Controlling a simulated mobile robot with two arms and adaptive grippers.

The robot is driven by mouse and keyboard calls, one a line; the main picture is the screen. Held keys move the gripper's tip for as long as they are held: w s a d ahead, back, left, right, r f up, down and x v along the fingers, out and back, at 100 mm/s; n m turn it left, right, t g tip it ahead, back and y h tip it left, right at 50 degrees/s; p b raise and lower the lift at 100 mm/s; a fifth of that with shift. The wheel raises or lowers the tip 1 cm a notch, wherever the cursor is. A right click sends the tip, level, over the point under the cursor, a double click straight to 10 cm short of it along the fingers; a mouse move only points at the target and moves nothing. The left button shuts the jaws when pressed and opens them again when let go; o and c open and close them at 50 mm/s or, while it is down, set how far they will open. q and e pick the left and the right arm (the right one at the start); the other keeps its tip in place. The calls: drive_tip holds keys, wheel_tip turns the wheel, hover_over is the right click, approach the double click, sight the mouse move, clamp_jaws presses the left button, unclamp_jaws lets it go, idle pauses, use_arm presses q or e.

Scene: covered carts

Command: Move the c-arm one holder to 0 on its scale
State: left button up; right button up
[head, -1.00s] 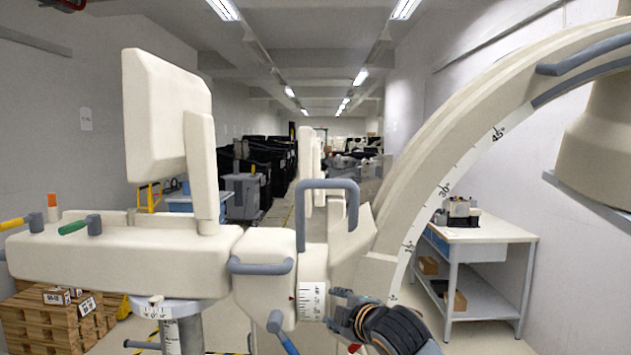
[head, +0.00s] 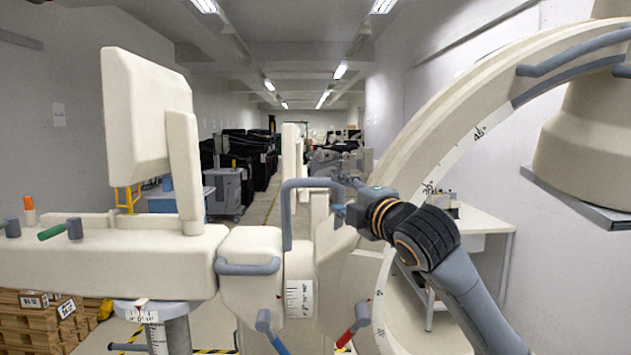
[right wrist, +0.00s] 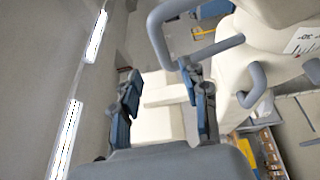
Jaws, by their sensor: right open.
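The cream c-arm (head: 440,150) curves up to the right, with a degree scale along its arc. Its cream holder (head: 340,255) sits at the arc's lower end, beside a block with a white ruled scale (head: 299,299) and red pointer; I cannot read the exact setting. A grey-blue loop handle (head: 287,215) stands above the holder. My right gripper (head: 340,192) is open at the right side of this loop. In the right wrist view, the spread fingers (right wrist: 165,108) are empty, and a bent handle (right wrist: 158,35) passes close to the right finger; contact is unclear. My left gripper is out of view.
Blue (head: 270,328) and red (head: 353,328) levers stick out below the holder. A white table (head: 485,222) stands right, behind my right arm. Stacked wooden crates (head: 35,325) are at lower left. A grey cart (head: 224,190) and dark covered carts stand farther back.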

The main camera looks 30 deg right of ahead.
sight(317, 183)
drive_tip(key=w+p, duration=0.1)
drive_tip(key=w, duration=0.2)
drive_tip(key=w+p, duration=0.2)
drive_tip(key=w, duration=0.1)
drive_tip(key=w+d+p, duration=0.1)
drive_tip(key=w+p, duration=0.1)
drive_tip(key=w, duration=0.2)
drive_tip(key=shift+d+r, duration=0.1)
drive_tip(key=shift+r, duration=0.3)
drive_tip(key=shift+w+d+f+p, duration=0.15)
drive_tip(key=shift+w+p, duration=0.25)
drive_tip(key=shift+w, duration=0.6)
clamp_jaws()
